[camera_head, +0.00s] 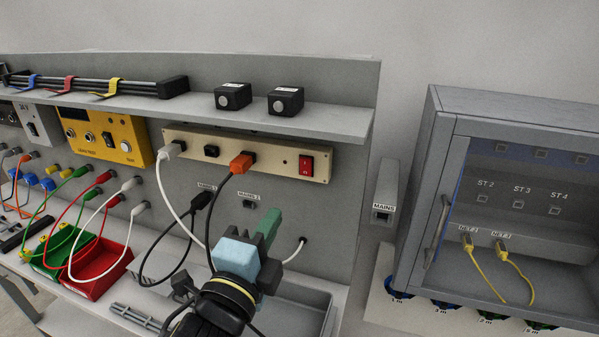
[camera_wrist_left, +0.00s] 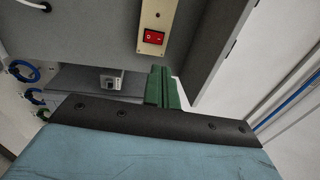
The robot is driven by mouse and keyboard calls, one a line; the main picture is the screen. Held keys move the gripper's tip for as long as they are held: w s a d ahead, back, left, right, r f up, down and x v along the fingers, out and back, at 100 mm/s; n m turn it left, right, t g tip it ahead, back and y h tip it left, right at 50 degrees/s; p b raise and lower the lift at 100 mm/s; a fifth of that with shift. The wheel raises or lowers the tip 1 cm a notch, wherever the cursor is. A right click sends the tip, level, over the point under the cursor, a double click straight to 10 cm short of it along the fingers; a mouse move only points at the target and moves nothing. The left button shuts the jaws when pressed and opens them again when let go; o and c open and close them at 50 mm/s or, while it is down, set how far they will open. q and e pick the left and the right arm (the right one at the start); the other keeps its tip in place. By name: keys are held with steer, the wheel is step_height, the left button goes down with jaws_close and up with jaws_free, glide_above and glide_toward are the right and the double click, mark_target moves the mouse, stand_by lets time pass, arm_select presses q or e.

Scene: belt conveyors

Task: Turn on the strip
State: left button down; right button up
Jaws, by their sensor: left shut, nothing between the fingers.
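The power strip (camera_head: 285,161) is a beige bar fixed to the grey back panel under the shelf. Its red rocker switch (camera_head: 305,165) is at the right end. A white plug (camera_head: 172,150) and an orange plug (camera_head: 241,163) sit in its sockets. The switch also shows in the left wrist view (camera_wrist_left: 154,38), marked with a line and a circle; I cannot tell which side is pressed. My left gripper (camera_head: 267,222) is shut and empty, its green fingers below and left of the switch and apart from it. My right gripper is not in view.
A shelf (camera_head: 330,119) above the strip carries two black boxes (camera_head: 285,101). Cables hang left of my gripper, including a black plug (camera_head: 201,200). A grey cabinet (camera_head: 437,130) stands to the right. The panel around the switch is clear.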

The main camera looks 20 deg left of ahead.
mark_target(305, 162)
arm_select(q)
steer(key=w, duration=0.4)
steer(key=w+r, duration=0.1)
steer(key=w, duration=0.8)
steer(key=shift+w+d+r+p, duration=0.25)
steer(key=shift+w+r+p, duration=0.05)
steer(key=shift+w, duration=0.05)
